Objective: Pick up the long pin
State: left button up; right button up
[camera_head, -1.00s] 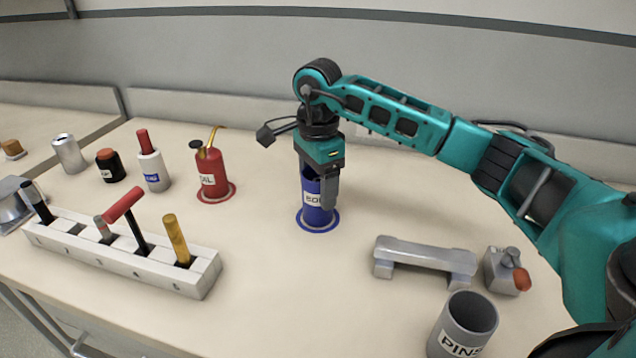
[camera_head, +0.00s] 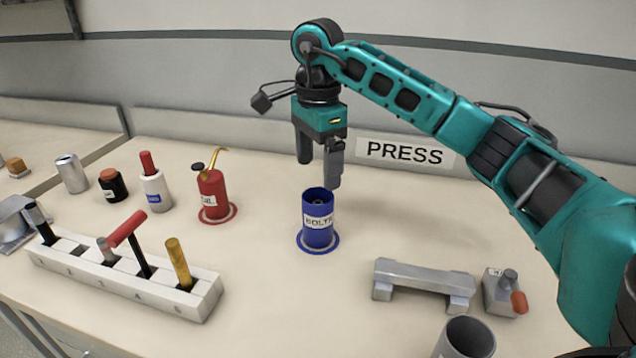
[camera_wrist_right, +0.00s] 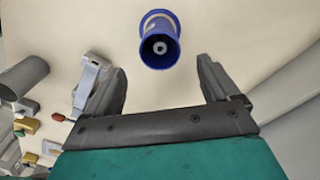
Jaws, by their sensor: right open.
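No long pin can be made out for certain. The grey PINS cup (camera_head: 466,340) is cut off by the bottom edge of the head view, and no pin shows above its rim. In the right wrist view the grey cup (camera_wrist_right: 24,78) is at the left, its inside hidden. My right gripper (camera_head: 319,174) is open and empty, pointing down just above the blue BOLTS cup (camera_head: 318,222). In the right wrist view the blue cup (camera_wrist_right: 160,48) lies beyond the open fingers (camera_wrist_right: 162,85), with a small grey piece inside it. My left gripper is out of view.
A grey bridge-shaped block (camera_head: 424,283) and a small grey block with a red-tipped handle (camera_head: 504,292) are at the right. A white tool rack (camera_head: 125,275) is front left. A red oil can (camera_head: 212,193) stands left of the blue cup. A PRESS sign (camera_head: 405,153) is behind.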

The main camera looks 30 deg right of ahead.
aim_at(110, 258)
jog(key=k+j, duration=0.8)
